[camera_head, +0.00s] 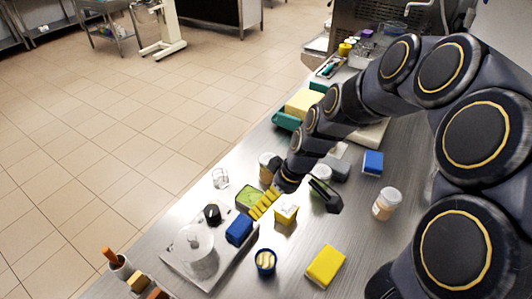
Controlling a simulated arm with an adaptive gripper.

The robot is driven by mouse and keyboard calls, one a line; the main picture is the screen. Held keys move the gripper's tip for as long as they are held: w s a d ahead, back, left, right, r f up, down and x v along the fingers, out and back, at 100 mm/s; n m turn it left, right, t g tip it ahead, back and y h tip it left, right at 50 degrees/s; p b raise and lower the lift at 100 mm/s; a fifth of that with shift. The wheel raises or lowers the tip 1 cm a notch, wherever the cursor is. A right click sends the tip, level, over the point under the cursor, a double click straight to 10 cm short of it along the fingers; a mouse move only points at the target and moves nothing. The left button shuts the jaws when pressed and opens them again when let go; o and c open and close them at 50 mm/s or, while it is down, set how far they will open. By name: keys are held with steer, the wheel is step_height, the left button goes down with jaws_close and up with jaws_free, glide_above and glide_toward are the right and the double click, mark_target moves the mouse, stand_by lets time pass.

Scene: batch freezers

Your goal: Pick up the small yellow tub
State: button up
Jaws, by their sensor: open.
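A small yellow tub (286,214) with a pale label or lid area stands on the steel counter, near the middle of the view. My gripper (294,209) is open above and around this spot. One finger, with yellow ribs, shows to the left of the tub, and the other, dark finger shows to its right. I cannot tell from this angle how far the fingertips are above the counter or whether they touch the tub.
A blue box (239,229), a green-topped container (250,197) and a blue cup (265,261) stand close by on the left. A yellow block (326,266) lies in front. A jar (387,203) and blue box (373,162) stand right. Bare counter (345,225) shows between.

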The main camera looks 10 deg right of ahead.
mark_target(286, 207)
steer(key=w+d+f, duration=0.2)
steer(key=f, duration=0.2)
steer(key=w+d+f+t, duration=0.1)
steer(key=w+d+f, duration=0.1)
steer(key=d+f, duration=0.1)
steer(key=w+d+f+n+t, duration=0.1)
steer(key=w+d+f, duration=0.2)
steer(key=f, duration=0.2)
steer(key=shift+h, duration=0.3)
steer(key=x, duration=0.7)
steer(key=shift+w+a+f, duration=0.15)
steer(key=shift+w+a, duration=0.05)
steer(key=shift+a, duration=0.2)
steer(key=c, duration=1.2)
